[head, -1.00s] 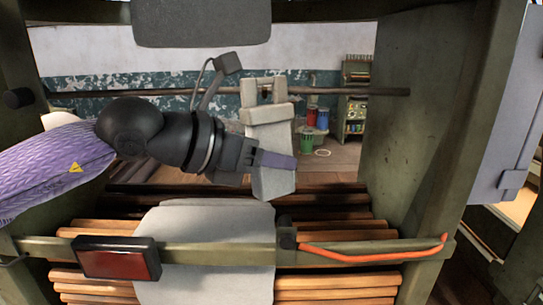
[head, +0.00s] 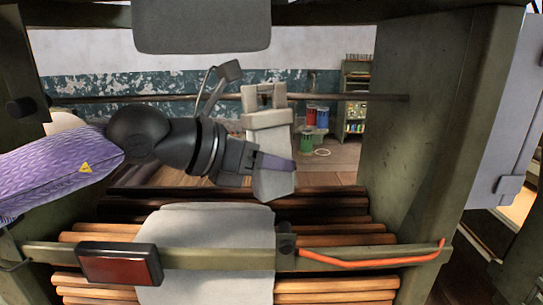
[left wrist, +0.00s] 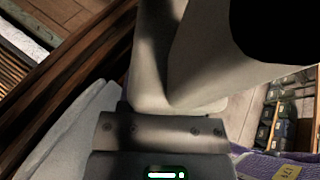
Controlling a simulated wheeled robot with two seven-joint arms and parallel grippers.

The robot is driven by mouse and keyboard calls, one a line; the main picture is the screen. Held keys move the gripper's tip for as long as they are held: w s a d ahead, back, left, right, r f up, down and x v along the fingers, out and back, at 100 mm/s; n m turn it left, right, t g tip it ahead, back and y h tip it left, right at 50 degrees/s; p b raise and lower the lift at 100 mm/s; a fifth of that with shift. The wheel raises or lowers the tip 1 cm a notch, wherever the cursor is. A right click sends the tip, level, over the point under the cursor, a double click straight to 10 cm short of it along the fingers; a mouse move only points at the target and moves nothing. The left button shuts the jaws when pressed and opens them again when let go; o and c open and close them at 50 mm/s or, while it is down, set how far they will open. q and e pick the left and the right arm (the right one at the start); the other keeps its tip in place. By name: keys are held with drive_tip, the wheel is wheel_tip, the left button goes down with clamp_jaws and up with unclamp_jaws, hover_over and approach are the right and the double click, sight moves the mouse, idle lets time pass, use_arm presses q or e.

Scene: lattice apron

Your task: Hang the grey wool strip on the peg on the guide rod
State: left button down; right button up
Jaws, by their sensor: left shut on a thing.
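The grey wool strip (head: 270,183) hangs upright in the middle of the head view, with a folded band across it and an opening near its top. My left gripper (head: 276,163) is shut on its lower part. The guide rod (head: 345,97) runs across at the height of the opening. A small dark piece, apparently the peg (head: 265,97), shows in the opening. I cannot tell whether the strip is around the peg or in front of it. In the left wrist view the strip (left wrist: 155,60) rises close beyond the gripper (left wrist: 165,130). My right gripper is not in view.
A grey cloth (head: 205,225) lies over wooden slats (head: 335,212). A front rail (head: 205,256) carries a red-faced box (head: 118,264) and an orange cord (head: 370,260). A green post (head: 415,110) stands right. Buckets (head: 311,115) and a shelf (head: 356,75) are far behind.

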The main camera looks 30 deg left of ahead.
use_arm(q)
drive_tip(key=shift+w+a+p, duration=0.65)
drive_tip(key=shift+w+p, duration=0.2)
drive_tip(key=shift+w, duration=0.15)
drive_tip(key=shift+f, duration=0.1)
idle(0.4)
drive_tip(key=shift+w+a+f+b, duration=0.1)
drive_tip(key=shift+w+f+b, duration=0.1)
drive_tip(key=shift+f+b, duration=0.3)
idle(0.3)
drive_tip(key=shift+c, duration=1.1)
unclamp_jaws()
